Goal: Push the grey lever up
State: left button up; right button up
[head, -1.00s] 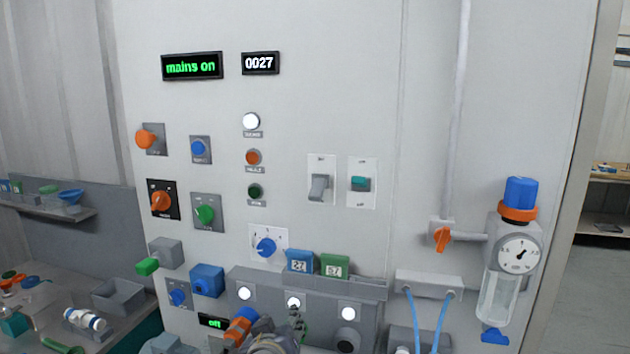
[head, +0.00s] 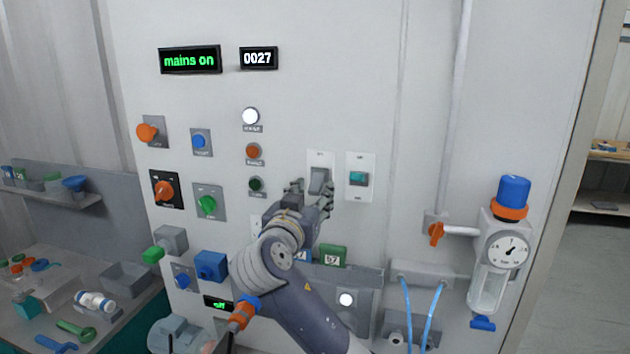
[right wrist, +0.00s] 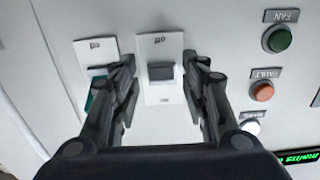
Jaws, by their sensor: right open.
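The grey lever (head: 319,181) is on a white switch plate in the middle of the panel, left of the teal rocker switch. In the head view it slopes downward and my fingers hide part of it. My right gripper (head: 314,196) is at the plate, open. In the right wrist view, the picture is turned over and the lever (right wrist: 161,72) shows as a dark grey block between the two spread fingers of my right gripper (right wrist: 160,62). There are gaps on both sides, and contact cannot be told. My left gripper is not in view.
The teal rocker switch (head: 359,179) is close on the right, partly behind a finger in the wrist view. Three round lamps or buttons, including a green one (head: 256,185), are to the left. A green box (head: 333,256) is below. The panel above is flat.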

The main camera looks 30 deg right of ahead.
jog(key=shift+p+x, duration=0.3)
jog(key=shift+x, duration=0.85)
jog(key=shift+w+a, duration=0.1)
grip_shut()
